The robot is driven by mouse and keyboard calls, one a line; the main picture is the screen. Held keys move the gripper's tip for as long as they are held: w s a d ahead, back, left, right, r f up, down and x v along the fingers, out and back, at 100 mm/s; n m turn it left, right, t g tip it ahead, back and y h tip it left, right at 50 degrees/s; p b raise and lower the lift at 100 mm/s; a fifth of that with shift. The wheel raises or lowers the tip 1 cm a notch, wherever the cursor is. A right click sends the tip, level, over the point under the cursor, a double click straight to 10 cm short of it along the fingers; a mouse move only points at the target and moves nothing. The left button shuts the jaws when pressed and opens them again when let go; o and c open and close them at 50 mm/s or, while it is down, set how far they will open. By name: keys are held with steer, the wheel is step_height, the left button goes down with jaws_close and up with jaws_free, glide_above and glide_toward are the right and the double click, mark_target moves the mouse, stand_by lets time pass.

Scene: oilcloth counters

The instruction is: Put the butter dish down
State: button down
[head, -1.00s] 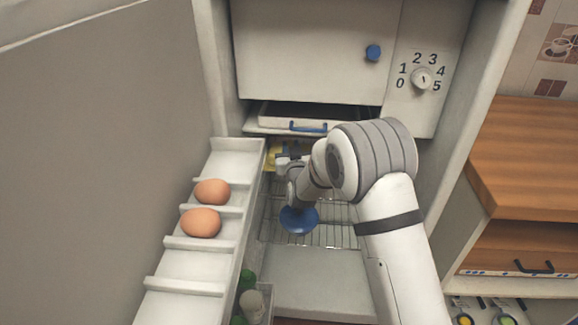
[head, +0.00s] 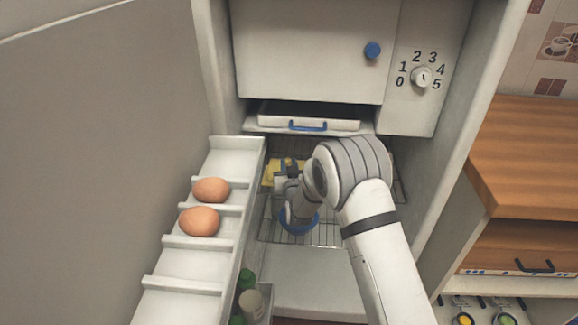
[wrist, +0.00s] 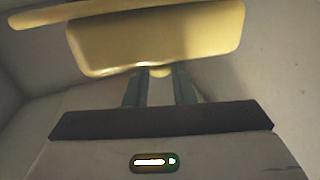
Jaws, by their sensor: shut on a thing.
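The yellow butter dish (head: 268,174) shows in the head view inside the open fridge, above the wire rack and partly hidden by my gripper (head: 284,168). In the wrist view the butter dish (wrist: 155,42) spans the top of the picture, with a wide yellow body and a thinner yellow edge above it. My gripper (wrist: 160,82) is shut on it, its two dark fingers reaching to its near side. I cannot tell whether its underside touches the rack.
A blue round dish (head: 300,224) is on the wire rack (head: 325,236), partly behind my arm. The open door's shelf (head: 175,270) holds two eggs (head: 200,221), with bottles (head: 247,280) below. A compartment with a blue-handled tray (head: 310,118) is above. Fridge walls close in both sides.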

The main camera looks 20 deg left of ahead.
steer(key=c, duration=1.2)
jaws_free()
steer(key=shift+c, duration=0.2)
steer(key=shift+s+r, duration=0.1)
steer(key=shift+r, duration=0.05)
steer(key=v, duration=1.2)
